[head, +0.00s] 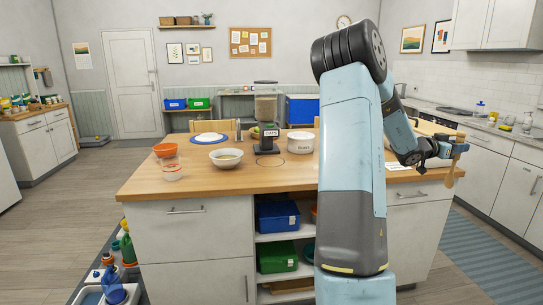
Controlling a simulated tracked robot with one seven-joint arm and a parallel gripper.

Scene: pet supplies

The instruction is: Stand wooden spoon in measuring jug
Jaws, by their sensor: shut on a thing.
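A clear measuring jug (173,170) with reddish markings stands on the left end of the wooden-topped island, near its front edge. My gripper (455,149) is at the far right, beyond the island's right end, well apart from the jug. It is shut on the wooden spoon (454,167), which hangs roughly upright and slightly tilted, its lower end below the fingers. The fingertips are small in this view, so the exact grip is hard to make out.
An orange bowl (165,149) is just behind the jug, and a white bowl (226,158) is to its right. A food dispenser (265,118) and a white tin (300,142) stand farther back. The front middle of the island top (265,182) is clear.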

